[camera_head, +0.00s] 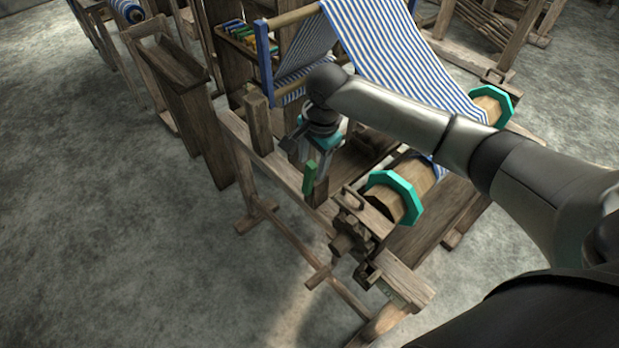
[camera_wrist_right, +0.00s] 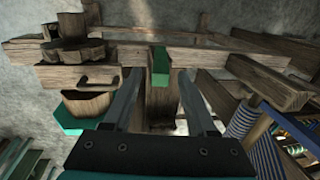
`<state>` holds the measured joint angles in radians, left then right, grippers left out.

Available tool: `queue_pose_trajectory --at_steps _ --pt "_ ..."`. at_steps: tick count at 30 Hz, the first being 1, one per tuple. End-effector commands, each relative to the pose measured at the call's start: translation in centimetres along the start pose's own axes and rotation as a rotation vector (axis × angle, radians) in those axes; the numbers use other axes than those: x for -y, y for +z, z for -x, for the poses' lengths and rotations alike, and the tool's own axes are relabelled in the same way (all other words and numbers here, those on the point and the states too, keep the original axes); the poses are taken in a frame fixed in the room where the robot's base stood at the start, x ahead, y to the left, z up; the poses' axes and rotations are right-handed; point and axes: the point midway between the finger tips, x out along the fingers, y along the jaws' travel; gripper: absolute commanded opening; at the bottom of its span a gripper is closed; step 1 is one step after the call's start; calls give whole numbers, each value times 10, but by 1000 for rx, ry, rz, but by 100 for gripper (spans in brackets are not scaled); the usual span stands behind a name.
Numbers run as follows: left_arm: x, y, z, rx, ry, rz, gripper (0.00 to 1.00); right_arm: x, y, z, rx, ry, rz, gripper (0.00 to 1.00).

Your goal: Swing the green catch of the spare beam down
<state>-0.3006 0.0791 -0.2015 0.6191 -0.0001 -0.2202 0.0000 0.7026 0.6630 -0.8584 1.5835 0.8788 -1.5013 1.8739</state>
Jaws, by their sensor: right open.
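The green catch (camera_head: 309,178) is a short green bar standing up at the loom's near side rail, left of the wooden wheel and bracket. In the right wrist view the catch (camera_wrist_right: 159,67) lies across the rail, centred in the gap between the fingertips. My right gripper (camera_head: 307,167) is open with its fingers pointing down around the catch. In the right wrist view its two fingers (camera_wrist_right: 160,78) are well apart, and I cannot tell whether either touches the catch. A wooden beam (camera_head: 398,200) with teal octagonal flanges lies to the right. My left gripper is out of view.
Blue-and-white striped cloth (camera_head: 385,50) slopes down behind my right arm. A wooden wheel (camera_head: 352,240) and bracket stick out close to the gripper. A wooden post (camera_head: 257,122) rises to the left. The floor (camera_head: 130,250) at the left is clear.

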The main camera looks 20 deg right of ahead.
Motion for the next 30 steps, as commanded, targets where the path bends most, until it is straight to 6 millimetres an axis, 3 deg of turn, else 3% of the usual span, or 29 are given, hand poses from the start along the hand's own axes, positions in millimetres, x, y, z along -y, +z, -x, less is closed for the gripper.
queue_pose_trajectory --at_steps 3,9,21,30 --pt "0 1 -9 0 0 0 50 0 0 -27 0 2 -1 57" --pt "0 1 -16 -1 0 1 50 0 0 -52 0 1 1 57" --pt "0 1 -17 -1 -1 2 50 0 0 -60 0 -2 2 57" --pt "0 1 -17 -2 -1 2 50 0 0 -60 0 -1 1 26"
